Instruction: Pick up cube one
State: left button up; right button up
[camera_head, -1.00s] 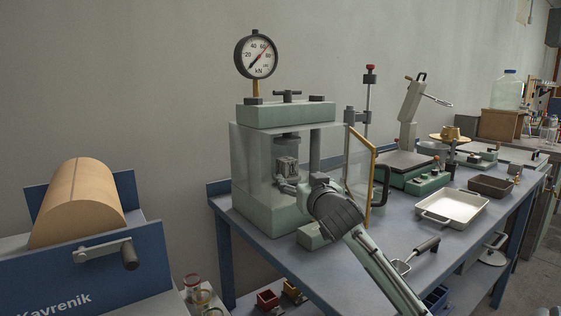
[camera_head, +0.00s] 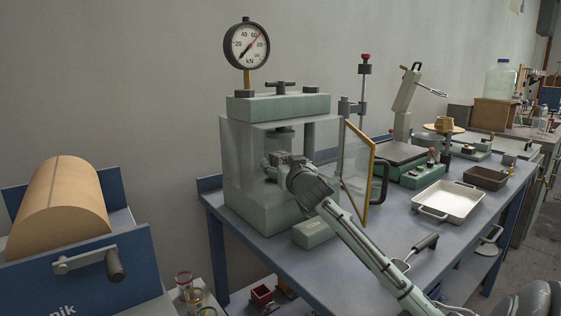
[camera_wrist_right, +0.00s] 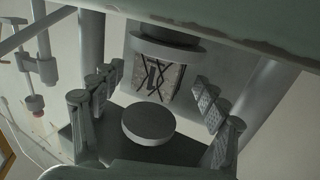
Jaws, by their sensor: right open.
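Cube one (camera_wrist_right: 157,84) is a pale grey cube with dark crack-like lines on its face. It sits on the lower platen (camera_wrist_right: 165,49) inside the press (camera_head: 265,212); the right wrist view appears upside down. The round upper platen (camera_wrist_right: 148,124) is above the cube, with a gap. My right gripper (camera_head: 276,164) reaches through the press's open front. Its fingers (camera_wrist_right: 160,100) are open, one on each side of the cube, with visible gaps. In the head view the gripper largely covers the cube. My left gripper is out of view.
The clear door (camera_head: 357,172) with its yellow frame stands open right of my arm. Press columns and clear side panels leave little room. A dial gauge (camera_head: 246,44) tops the press. A white tray (camera_head: 449,203) and a scoop (camera_head: 424,244) lie on the bench to the right.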

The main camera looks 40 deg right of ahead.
jog(key=c, duration=1.6)
